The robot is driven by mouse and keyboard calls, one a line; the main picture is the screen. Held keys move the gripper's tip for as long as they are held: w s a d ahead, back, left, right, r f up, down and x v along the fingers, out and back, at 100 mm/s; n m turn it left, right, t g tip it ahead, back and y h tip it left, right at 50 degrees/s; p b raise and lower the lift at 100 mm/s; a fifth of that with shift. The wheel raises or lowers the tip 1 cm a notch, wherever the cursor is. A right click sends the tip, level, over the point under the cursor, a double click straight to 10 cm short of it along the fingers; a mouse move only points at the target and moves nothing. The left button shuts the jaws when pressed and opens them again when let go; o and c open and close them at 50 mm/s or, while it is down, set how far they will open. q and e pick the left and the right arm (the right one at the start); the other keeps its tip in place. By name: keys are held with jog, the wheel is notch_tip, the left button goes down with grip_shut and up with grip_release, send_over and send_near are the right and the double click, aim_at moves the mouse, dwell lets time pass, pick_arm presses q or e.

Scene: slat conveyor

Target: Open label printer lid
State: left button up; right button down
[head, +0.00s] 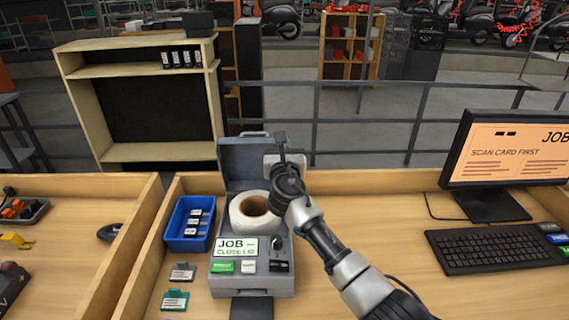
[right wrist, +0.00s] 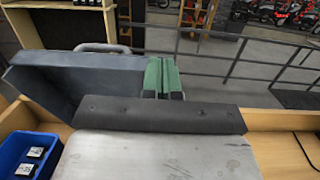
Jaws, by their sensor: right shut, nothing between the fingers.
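The label printer (head: 222,284) is a grey box on the wooden desk. Its lid (head: 236,153) stands raised at the back, with a handle on its top edge. A white label roll (head: 242,225) sits in the open bay. The front screen (head: 237,248) reads JOB and CLOSE LID. My right gripper (head: 281,138) is at the lid's upper right edge, shut and empty. In the right wrist view its green fingertips (right wrist: 163,78) are together, beside the lid (right wrist: 70,85); contact cannot be told. My left gripper is not in view.
A blue bin (head: 173,243) with label cards stands left of the printer. Two loose cards (head: 174,300) lie in front of it. A monitor (head: 480,150) and keyboard (head: 495,249) are at right. A railing runs behind the desk.

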jog(key=w+b, duration=0.2)
jog(key=w, duration=0.2)
jog(key=shift+w+r, duration=0.15)
jog(key=shift+w, duration=0.15)
jog(key=shift+w+r+b, duration=0.15)
jog(key=shift+w+b, duration=0.4)
jog(key=shift+w, duration=0.2)
jog(key=shift+s, duration=0.1)
